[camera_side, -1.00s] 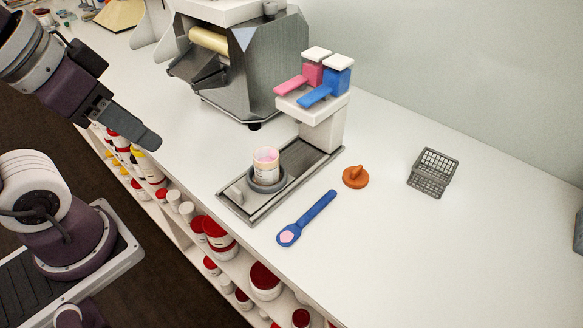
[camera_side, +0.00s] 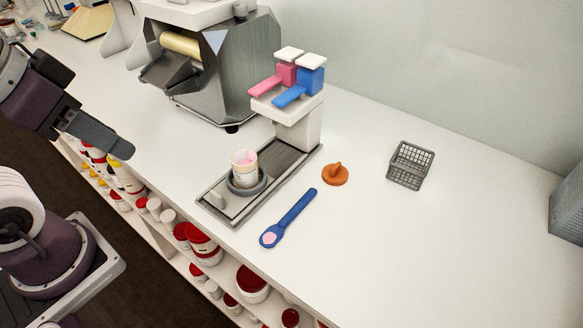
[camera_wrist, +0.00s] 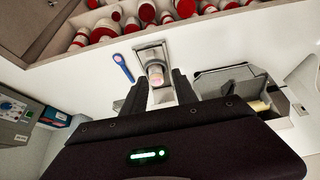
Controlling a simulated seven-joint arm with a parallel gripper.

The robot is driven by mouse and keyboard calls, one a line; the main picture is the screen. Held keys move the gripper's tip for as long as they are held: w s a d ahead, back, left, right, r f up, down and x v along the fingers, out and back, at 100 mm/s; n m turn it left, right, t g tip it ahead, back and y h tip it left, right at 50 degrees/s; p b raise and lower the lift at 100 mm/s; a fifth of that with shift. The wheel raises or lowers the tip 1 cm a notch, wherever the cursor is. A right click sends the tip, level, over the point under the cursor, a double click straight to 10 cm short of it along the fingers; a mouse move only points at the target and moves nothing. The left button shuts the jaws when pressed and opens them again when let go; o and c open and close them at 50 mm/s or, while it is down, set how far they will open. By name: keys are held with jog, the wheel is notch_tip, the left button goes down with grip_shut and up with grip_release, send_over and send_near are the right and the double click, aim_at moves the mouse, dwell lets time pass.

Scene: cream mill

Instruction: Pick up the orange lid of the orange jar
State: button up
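The orange lid (camera_side: 335,175) lies on the white counter with its knob up, right of the dispenser stand. A pale, open jar (camera_side: 244,166) with pink contents stands on the round dark holder of the stand. The jar also shows in the wrist view (camera_wrist: 155,74), framed between my fingers. My gripper (camera_side: 112,142) is at the left in the side view, far from the lid and holding nothing. In the wrist view my gripper (camera_wrist: 159,78) has its two fingers apart. I cannot clearly make out the lid there; my gripper body hides much of the counter.
A blue spoon (camera_side: 288,218) with a pink dab lies between stand and front edge. The dispenser (camera_side: 300,118) with pink and blue levers rises behind the jar. A grey wire basket (camera_side: 410,165) stands right of the lid. A metal mill (camera_side: 225,70) stands behind. The front-right counter is clear.

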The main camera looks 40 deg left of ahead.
jog(key=w+d+r+g, duration=0.1)
jog(key=w+r, duration=0.1)
jog(key=w, duration=0.4)
jog(key=w+d+r, duration=0.2)
jog(key=w, duration=0.4)
jog(key=g, duration=0.3)
send_over(336, 166)
jog(key=f, duration=1.8)
jog(key=shift+s+a, duration=0.1)
jog(key=shift+s, duration=0.2)
jog(key=f, duration=0.7)
jog(key=shift+w+f, duration=0.2)
jog(key=shift+w, duration=0.1)
grip_shut()
